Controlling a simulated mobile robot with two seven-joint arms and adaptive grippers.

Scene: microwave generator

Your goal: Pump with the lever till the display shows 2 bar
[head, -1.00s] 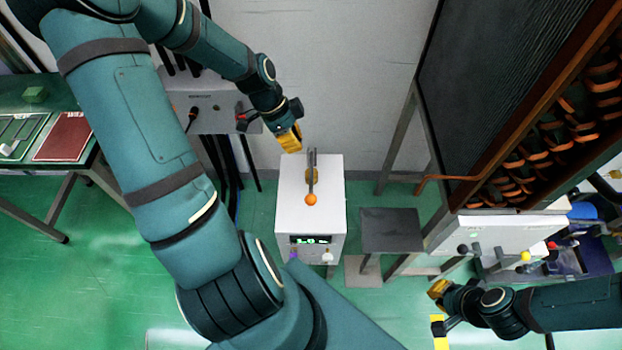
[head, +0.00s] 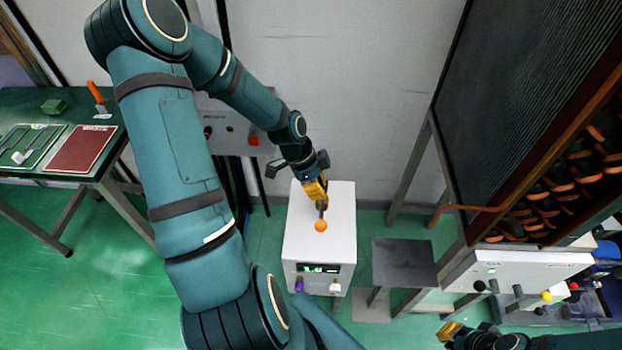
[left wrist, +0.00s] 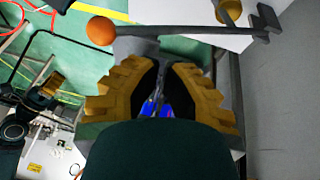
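The pump is a white box (head: 325,222) in the middle of the head view, with a small green-lit display (head: 318,268) on its front. Its digits are too small to read surely. The lever ends in an orange ball (head: 320,225) above the box top. In the left wrist view the lever bar (left wrist: 190,29) runs across beyond my fingertips, its orange ball (left wrist: 101,31) at the left. My left gripper (head: 316,190) is at the lever's rear part; its fingers (left wrist: 160,72) look nearly together, with nothing seen between them. My right gripper (head: 453,331) is cut off at the bottom edge.
A purple knob (head: 299,284) and a white knob (head: 335,286) sit below the display. A dark stool-like stand (head: 403,262) is to the right. A green table (head: 110,160) stands at the left, and a large cabinet (head: 520,120) at the right. Green floor lies between.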

